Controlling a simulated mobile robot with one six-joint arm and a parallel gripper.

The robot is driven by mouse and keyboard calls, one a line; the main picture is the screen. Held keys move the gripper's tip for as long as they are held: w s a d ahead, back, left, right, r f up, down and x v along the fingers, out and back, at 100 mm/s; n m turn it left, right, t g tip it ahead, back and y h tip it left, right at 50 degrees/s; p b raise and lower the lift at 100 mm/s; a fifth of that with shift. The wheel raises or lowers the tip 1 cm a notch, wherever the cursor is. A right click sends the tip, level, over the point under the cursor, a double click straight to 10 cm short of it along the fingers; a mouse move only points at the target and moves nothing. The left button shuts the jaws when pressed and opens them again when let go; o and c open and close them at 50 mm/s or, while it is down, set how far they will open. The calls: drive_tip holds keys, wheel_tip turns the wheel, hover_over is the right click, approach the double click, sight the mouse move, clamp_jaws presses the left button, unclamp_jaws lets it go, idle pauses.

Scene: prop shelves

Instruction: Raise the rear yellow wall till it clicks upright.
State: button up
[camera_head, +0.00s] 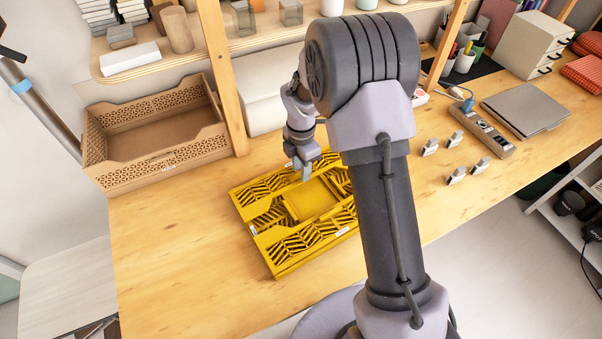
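A yellow folding crate (264,228) lies flat on the wooden table, its slatted walls folded inward around a plain yellow middle panel (313,200). The rear yellow wall (265,188) lies down along the crate's far side, partly hidden by my gripper and arm. My gripper (303,174) points down over the rear part of the crate, at or just above that wall. I cannot tell whether it touches the wall. The fingers look close together, but the view is too small to show whether they are open or shut.
A brown open crate (150,175) stands upright at the left. A wooden shelf post (222,75) rises behind the yellow crate. A power strip (482,130), small metal clips (455,176) and a grey laptop (524,108) lie to the right. The table's front left is clear.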

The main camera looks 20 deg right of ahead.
drive_tip(key=shift+f, duration=0.4)
clamp_jaws()
drive_tip(key=shift+r, duration=0.1)
idle(1.1)
